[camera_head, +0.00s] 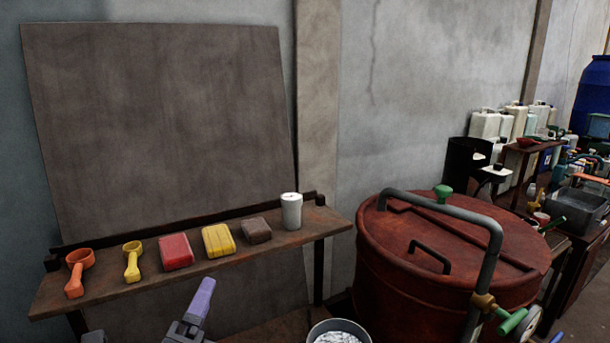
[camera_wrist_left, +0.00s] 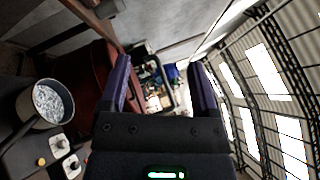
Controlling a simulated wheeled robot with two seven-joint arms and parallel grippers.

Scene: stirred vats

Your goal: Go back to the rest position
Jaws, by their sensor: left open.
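My left gripper (camera_head: 203,296) shows at the bottom of the head view, with one purple finger pointing up in front of the shelf. In the left wrist view its two purple fingers (camera_wrist_left: 160,68) stand apart, with nothing held between them. My right gripper is not in view.
A red lidded vat (camera_head: 430,300) stands right. A grey pot (camera_head: 340,325) stands between them.

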